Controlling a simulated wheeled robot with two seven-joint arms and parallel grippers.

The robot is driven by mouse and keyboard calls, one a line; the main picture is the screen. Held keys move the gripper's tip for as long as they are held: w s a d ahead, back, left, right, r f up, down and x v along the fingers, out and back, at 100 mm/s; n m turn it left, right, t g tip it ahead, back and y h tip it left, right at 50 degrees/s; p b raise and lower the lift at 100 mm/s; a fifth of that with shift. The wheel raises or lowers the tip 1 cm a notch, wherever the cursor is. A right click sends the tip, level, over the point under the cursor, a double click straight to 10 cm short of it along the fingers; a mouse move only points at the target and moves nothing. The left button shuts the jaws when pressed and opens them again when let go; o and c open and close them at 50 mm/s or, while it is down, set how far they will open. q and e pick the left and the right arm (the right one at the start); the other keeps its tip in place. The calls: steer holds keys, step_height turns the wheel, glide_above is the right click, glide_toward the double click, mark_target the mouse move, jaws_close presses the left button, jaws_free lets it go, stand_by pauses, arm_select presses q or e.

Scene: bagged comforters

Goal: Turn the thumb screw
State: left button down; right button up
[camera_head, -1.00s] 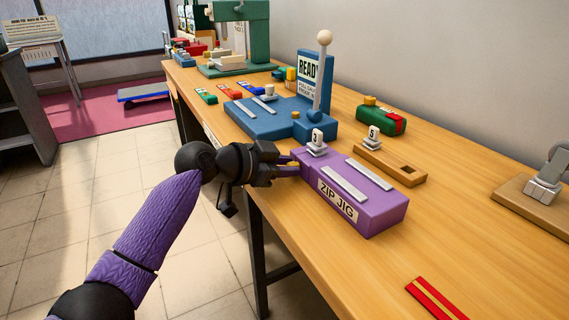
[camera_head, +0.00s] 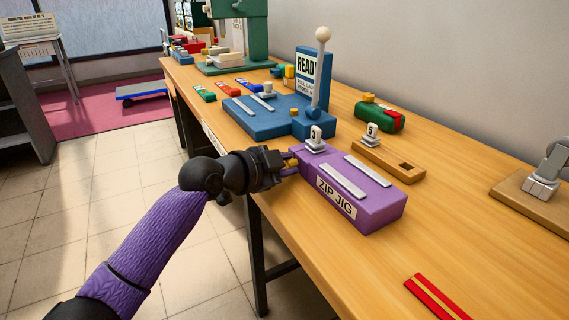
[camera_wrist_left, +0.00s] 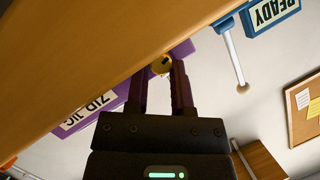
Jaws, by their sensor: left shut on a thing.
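The purple zip jig (camera_head: 352,195) sits at the near left edge of the wooden table, with two pale bars on top and a "3" tag at its far end. In the left wrist view, the jig (camera_wrist_left: 118,98) shows at left, behind the fingers. A yellow thumb screw (camera_wrist_left: 162,65) sticks out of the jig's end; a bit of it shows in the head view (camera_head: 291,163). My left gripper (camera_head: 290,165) is shut on the thumb screw, one finger on each side. The fingertips are partly hidden in the head view. My right gripper is not in view.
A blue fixture (camera_head: 270,118) with a white-knobbed lever and a "READY" sign stands beyond the jig. A wooden block (camera_head: 388,160) with a "5" tag and a green block (camera_head: 380,116) lie right of it.

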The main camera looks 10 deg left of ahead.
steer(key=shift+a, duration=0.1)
arm_select(q)
steer(key=shift+c, duration=2.4)
jaws_free()
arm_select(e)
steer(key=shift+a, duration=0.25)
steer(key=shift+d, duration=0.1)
